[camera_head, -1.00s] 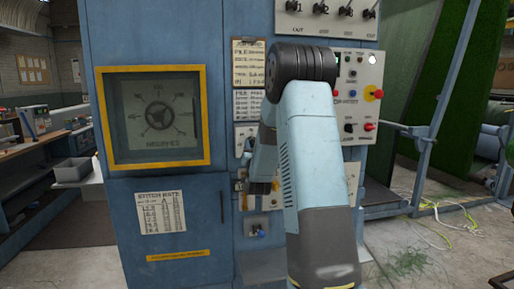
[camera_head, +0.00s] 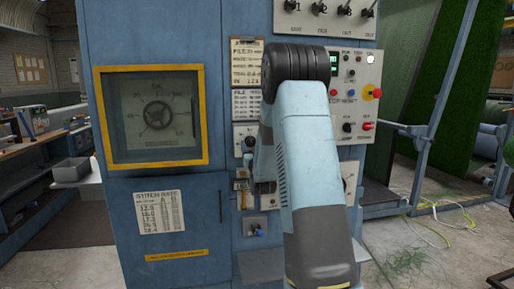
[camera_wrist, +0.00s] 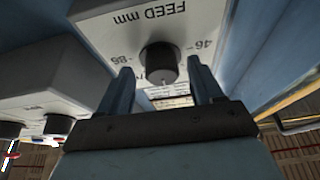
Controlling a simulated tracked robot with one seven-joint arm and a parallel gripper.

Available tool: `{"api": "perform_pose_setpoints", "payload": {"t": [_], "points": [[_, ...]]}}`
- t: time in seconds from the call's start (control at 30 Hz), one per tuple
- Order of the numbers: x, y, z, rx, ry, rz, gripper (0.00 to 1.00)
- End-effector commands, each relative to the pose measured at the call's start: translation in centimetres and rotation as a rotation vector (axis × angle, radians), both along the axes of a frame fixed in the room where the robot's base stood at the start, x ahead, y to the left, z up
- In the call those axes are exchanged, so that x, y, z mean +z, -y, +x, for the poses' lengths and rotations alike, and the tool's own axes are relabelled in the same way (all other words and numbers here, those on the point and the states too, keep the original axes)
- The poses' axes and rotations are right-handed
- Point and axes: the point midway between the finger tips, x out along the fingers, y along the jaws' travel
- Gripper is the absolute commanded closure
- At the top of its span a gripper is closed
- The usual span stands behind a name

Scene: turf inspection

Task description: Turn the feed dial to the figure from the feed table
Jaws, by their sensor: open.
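The feed dial is a black knob (camera_wrist: 162,63) on a pale plate (camera_wrist: 115,28) marked "FEED mm". In the wrist view the plate appears upside down, with 86 at left and 46 at right. My gripper (camera_wrist: 160,74) is open, one finger on each side of the knob; I cannot tell whether they touch it. In the head view the knob (camera_head: 249,141) shows just left of my arm, which hides much of the plate. Printed sheets (camera_head: 246,62) hang above, and a stitch rate table (camera_head: 160,212) is on the lower left door; I cannot tell which sheet is the feed table.
A yellow-framed window (camera_head: 205,120) is left of the dial. A control box (camera_head: 358,95) with buttons and a red-yellow stop knob is at right, below a switch panel (camera_head: 325,18). A blue-knobbed fitting (camera_head: 258,230) sits lower down. Cables lie on the floor at right.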

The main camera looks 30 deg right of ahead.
Motion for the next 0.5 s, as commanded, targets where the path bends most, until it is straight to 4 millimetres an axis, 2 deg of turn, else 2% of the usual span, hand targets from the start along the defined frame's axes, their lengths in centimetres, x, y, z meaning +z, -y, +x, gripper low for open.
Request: {"api": "perform_pose_setpoints", "payload": {"t": [0.27, 0.5], "points": [[-0.3, -0.3, -0.6, 0.001, 0.000, 0.001, 0.34], [-1.8, -1.3, -4.1, 0.001, -0.003, 0.001, 0.34]]}}
